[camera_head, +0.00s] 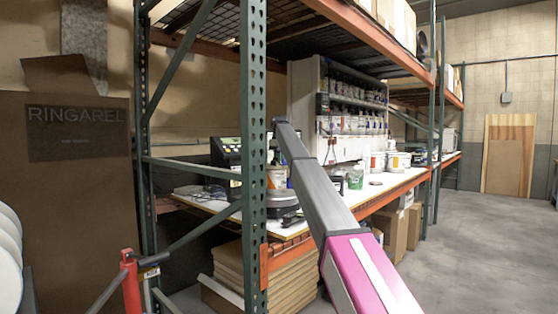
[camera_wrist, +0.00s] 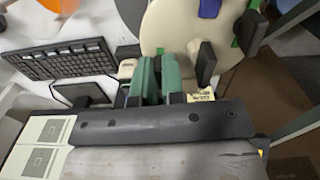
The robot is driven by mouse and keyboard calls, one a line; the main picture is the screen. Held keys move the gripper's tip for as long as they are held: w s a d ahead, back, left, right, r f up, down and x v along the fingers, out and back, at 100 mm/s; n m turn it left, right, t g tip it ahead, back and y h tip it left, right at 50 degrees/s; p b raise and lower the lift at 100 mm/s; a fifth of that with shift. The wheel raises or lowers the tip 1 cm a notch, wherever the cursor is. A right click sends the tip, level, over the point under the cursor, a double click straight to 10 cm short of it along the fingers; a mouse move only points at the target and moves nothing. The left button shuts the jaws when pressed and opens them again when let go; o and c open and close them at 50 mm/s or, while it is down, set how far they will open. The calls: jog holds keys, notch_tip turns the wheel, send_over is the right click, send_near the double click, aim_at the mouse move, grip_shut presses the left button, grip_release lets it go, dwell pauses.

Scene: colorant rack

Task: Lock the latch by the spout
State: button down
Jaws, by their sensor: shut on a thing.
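In the wrist view my gripper (camera_wrist: 158,77) appears as two green fingers close together near the middle. They are shut with a narrow dark part between them, and I cannot tell for certain that this is the latch. I cannot make out the spout. In the head view my pink and grey arm reaches toward the workbench (camera_head: 385,182), and the gripper's end is hidden.
A dark bar (camera_wrist: 170,121) crosses the wrist view close below the fingers. A black keyboard (camera_wrist: 70,60) lies to the left. In the head view a green rack post (camera_head: 254,150) stands close to my arm. Several pails (camera_head: 397,160) stand farther right on the bench.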

jog(key=c, duration=1.2)
grip_release()
jog(key=shift+r, duration=0.1)
